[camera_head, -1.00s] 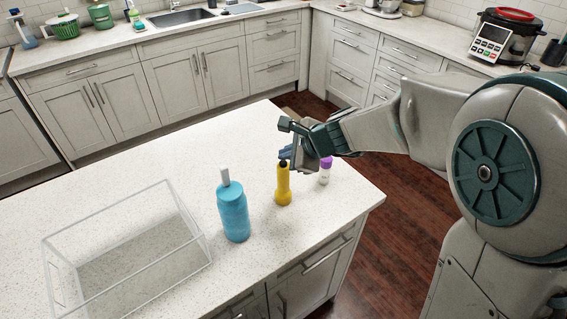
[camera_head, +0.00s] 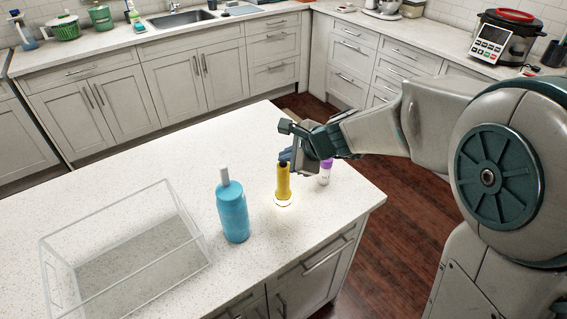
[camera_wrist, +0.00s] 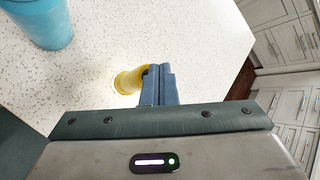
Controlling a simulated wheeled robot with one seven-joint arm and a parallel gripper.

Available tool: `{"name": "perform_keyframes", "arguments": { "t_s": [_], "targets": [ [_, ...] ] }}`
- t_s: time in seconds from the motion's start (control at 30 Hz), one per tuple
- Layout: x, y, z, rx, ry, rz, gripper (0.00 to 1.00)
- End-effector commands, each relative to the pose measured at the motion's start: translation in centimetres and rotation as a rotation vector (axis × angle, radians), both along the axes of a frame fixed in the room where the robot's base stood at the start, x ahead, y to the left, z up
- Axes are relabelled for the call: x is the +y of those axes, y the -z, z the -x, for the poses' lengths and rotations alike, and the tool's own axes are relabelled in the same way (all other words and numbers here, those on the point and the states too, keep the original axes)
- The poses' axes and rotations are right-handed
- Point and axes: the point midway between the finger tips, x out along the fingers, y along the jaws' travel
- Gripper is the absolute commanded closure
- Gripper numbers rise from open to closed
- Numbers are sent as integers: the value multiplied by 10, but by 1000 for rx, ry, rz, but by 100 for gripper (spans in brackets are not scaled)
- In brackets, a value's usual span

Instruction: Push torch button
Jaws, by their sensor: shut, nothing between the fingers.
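The yellow torch (camera_head: 283,184) stands upright, lens end down, on the island counter in the head view. A bright glow shows at its base. My gripper (camera_head: 285,155) is at the torch's dark top end, its fingers closed together with nothing between them. In the wrist view the shut blue-grey fingers (camera_wrist: 159,84) cover part of the torch (camera_wrist: 130,80), and a pale glow shows at its lower edge. The fingertips appear to touch the torch's top, but the button itself is hidden behind them.
A blue bottle (camera_head: 233,212) stands left of the torch and also shows in the wrist view (camera_wrist: 42,22). A small purple-capped bottle (camera_head: 324,174) stands close on the right. A clear open box (camera_head: 200,228) sits at the left. The counter's right edge is nearby.

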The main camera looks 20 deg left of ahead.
Motion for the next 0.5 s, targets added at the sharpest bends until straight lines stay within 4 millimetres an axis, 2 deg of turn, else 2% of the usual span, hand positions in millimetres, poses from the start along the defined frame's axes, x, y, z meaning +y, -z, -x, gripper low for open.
{"name": "perform_keyframes", "arguments": {
  "t_s": [0.17,0.5],
  "targets": [
    [0,-8,0,0,-1,-1,100],
    [0,-10,0,0,0,0,100]
  ]
}}
